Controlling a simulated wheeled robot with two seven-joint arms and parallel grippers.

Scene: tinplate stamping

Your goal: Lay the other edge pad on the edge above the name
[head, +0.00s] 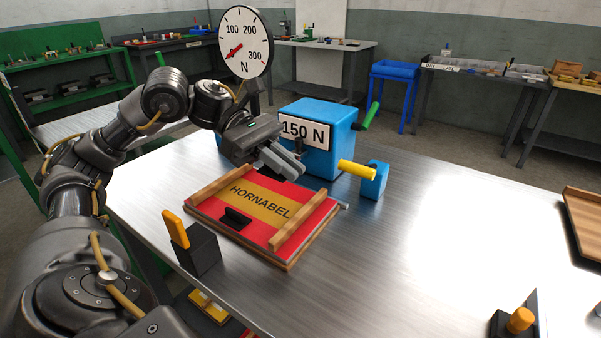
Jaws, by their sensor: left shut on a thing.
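A red tinplate sheet (222,189) with a yellow band and the name HORNABEL (260,203) lies on a wooden board on the metal table. Wooden strips run along its left side (232,184) and right side (299,220). One black edge pad (236,217) lies at the near edge, below the name. My left gripper (283,162) is above the far edge, above the name. It is shut on the other edge pad, which its fingers almost wholly hide; I cannot tell whether the pad touches the sheet. My right gripper is out of view.
A blue press box (335,125) marked 150 N, with a dial gauge (245,43), stands just behind the sheet. A blue block (376,182) with a yellow handle is to its right. A black block (198,250) with an orange lever stands front left. The table's right middle is clear.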

